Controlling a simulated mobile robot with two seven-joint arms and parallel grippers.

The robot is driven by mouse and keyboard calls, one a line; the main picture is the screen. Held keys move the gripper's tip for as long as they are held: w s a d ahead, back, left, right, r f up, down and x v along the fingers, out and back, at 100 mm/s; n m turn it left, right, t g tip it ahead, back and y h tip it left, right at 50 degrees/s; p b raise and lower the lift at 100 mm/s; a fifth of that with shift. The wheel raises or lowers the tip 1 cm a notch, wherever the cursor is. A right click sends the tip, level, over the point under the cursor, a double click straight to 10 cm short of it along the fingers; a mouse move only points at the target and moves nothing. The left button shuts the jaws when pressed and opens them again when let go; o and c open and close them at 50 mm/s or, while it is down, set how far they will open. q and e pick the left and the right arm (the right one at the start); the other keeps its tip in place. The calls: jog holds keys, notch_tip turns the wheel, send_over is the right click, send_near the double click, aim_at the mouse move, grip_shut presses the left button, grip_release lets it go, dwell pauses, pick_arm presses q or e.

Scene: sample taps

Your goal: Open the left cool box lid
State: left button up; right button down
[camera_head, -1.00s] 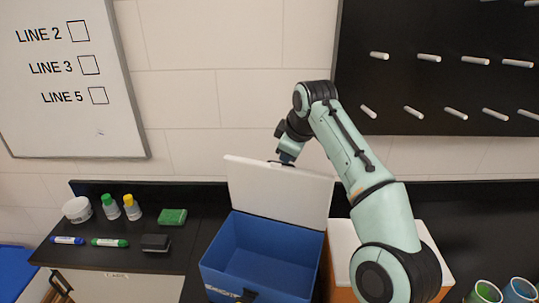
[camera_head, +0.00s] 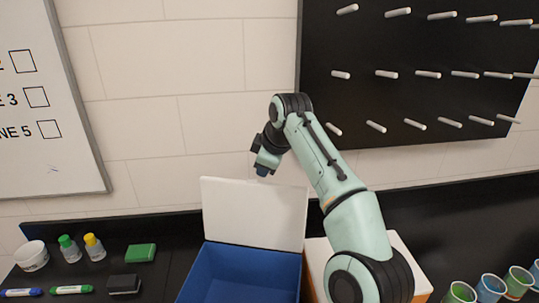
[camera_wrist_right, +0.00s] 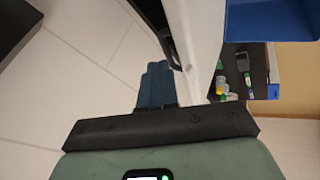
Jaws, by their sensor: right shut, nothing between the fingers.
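The left cool box (camera_head: 243,275) is blue and stands on the black counter in the head view, with its inside showing. Its white lid (camera_head: 254,213) stands raised, close to upright, at the back of the box. My right gripper (camera_head: 262,172) is above the lid's top edge, shut and empty, and appears apart from it. In the right wrist view the shut fingers (camera_wrist_right: 156,85) point up beside the lid (camera_wrist_right: 197,45), and a part of the blue box (camera_wrist_right: 270,18) shows at upper right. My left gripper is not in view.
A second box with a white lid and orange side (camera_head: 316,262) stands right of the blue one, partly behind my right arm. Bottles, a green block (camera_head: 141,252) and markers lie at left. Several cups (camera_head: 490,287) stand at right. A pegboard (camera_head: 420,75) hangs behind.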

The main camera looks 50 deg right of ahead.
jog(key=v, duration=1)
jog(key=shift+s, duration=0.2)
